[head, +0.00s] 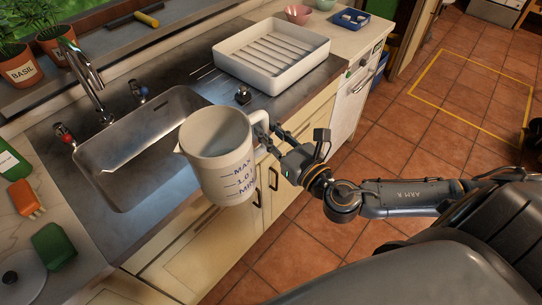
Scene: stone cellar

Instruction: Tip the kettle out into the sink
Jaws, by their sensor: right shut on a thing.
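The kettle (217,158) is a pale, open-topped jug with a spout at the left and blue MAX, 1.0 and MIN marks. It is held nearly upright in front of the sink's right front edge, and hides part of that edge. My right gripper (268,137) is shut on the kettle's handle at its right side. The steel sink (130,165) lies to the left of the kettle, and its visible basin looks empty. A curved tap (85,80) stands behind the basin. What is inside the kettle cannot be made out. My left gripper is not in view.
A white ribbed tray (271,75) stands on the drainer right of the sink. A red-handled valve (65,133) and a blue-handled one (138,90) flank the tap. A green sponge (54,246) and an orange item (26,198) lie on the left counter.

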